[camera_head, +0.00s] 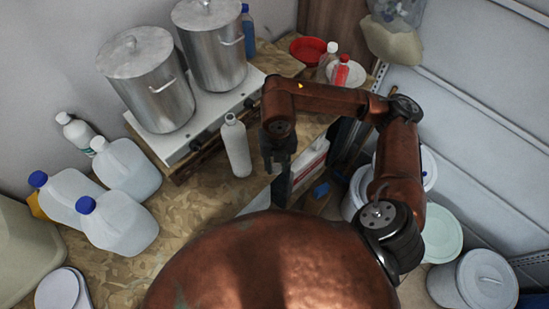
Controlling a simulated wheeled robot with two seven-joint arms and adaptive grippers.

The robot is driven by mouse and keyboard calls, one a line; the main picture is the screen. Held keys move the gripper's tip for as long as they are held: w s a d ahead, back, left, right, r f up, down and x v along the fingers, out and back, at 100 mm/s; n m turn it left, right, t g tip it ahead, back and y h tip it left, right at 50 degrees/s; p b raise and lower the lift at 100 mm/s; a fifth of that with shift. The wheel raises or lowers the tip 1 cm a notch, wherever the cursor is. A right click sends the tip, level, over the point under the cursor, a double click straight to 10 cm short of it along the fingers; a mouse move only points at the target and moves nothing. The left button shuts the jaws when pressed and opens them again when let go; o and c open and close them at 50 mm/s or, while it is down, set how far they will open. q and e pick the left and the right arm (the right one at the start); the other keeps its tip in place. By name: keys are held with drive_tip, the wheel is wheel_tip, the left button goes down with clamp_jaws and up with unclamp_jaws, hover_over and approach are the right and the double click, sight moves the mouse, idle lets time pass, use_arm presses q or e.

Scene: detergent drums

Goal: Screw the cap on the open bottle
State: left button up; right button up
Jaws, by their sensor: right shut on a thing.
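The open bottle (237,148) is white and stands upright on the wooden worktop, in front of the hot plate. Its narrow neck points up, and no cap shows on it. My right gripper (276,166) is dark and points down just right of the bottle, apart from it. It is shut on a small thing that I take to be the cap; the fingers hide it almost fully. My left gripper is not in view.
Two steel pots (152,85) stand on the white hot plate (180,145) behind the bottle. A red bowl (308,50) and small bottles are at the back. White buckets (472,280) stand at the right.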

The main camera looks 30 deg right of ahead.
drive_tip(key=shift+s+a+r, duration=0.15)
drive_tip(key=shift+s, duration=0.25)
